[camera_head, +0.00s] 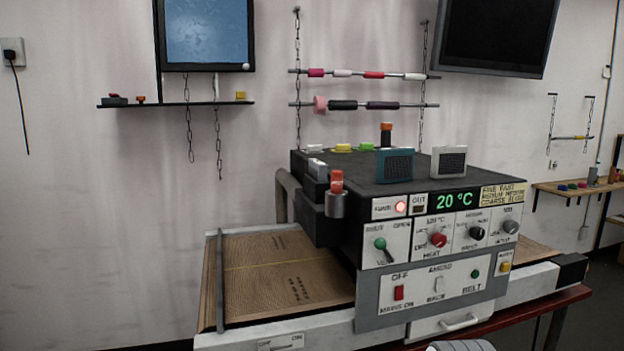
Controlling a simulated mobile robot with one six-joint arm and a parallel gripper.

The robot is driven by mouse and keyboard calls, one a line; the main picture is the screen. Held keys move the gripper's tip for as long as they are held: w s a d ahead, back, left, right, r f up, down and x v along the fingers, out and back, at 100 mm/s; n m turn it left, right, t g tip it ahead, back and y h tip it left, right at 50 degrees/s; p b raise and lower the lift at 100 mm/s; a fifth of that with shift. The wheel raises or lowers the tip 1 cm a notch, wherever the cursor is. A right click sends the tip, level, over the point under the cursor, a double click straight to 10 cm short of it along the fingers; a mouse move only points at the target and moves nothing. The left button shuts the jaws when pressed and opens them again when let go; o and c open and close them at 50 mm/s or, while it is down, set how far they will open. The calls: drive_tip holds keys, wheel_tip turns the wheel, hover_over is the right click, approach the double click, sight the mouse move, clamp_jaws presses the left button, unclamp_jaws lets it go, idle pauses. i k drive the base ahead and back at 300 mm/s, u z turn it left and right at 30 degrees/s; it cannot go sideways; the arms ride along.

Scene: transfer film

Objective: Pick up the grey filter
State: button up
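A grey filter (448,162), a small upright square with a pale frame and darker grey mesh face, stands on the dark top of the machine (350,176). A similar teal filter (394,164) stands just to its left, with a gap between them. Nothing hides the front of the grey filter. My gripper cannot be made out. Only a pale rounded piece shows at the bottom edge, and I cannot tell what it is.
The machine's front panel (440,240) has knobs, switches and a 20 °C display. A brown belt (275,272) extends left. Green and yellow pieces and an orange-capped dark cylinder (386,135) sit behind the filters. Rods with coloured rolls (365,105) hang above.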

sight(317, 170)
drive_tip(key=z, duration=0.05)
drive_tip(key=i, duration=1)
drive_tip(key=u, duration=0.05)
